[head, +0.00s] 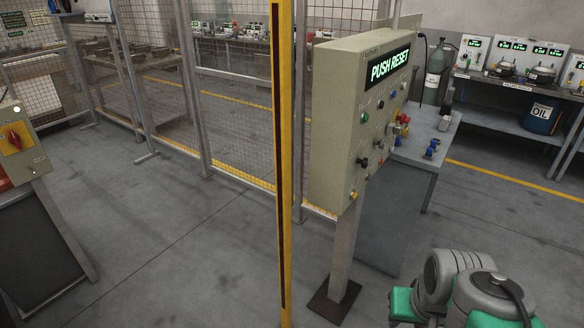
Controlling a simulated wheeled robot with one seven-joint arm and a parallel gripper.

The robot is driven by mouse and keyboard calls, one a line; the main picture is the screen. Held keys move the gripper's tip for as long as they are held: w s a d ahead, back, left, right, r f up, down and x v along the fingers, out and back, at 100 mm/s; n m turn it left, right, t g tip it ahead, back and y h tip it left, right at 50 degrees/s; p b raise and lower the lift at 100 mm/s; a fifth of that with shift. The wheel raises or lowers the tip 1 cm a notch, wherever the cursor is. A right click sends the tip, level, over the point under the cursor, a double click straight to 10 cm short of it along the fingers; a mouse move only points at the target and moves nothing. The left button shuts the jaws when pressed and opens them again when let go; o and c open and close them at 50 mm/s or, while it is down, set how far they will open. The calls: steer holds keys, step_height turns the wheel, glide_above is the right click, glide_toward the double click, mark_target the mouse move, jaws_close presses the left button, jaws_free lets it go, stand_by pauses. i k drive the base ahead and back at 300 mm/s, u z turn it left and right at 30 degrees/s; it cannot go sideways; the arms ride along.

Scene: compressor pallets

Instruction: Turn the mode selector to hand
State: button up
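A beige control panel (335,115) stands on a post at centre right, its button face angled to the right. Its lit display (388,64) reads "PUSH RESET" in green. A black knob (362,162) low on the face looks like a selector switch. The labels are too small to read, so I cannot tell for sure which control is the mode selector or where it points. A green button (365,117) and several other small controls also show. My arm's grey and green links show at the bottom right, short of the panel. My gripper is out of view.
A yellow post (285,170) stands just left of the panel, with mesh fencing (240,120) behind. A grey bench (425,145) with small parts is behind the panel. At far left is a box with a red rotary switch (14,138). Floor (190,250) left of the post is clear.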

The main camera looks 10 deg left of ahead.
mark_target(364, 163)
steer(key=u, duration=0.2)
steer(key=i, duration=1)
steer(key=u, duration=1.75)
steer(key=k, duration=0.25)
steer(key=z, duration=0.4)
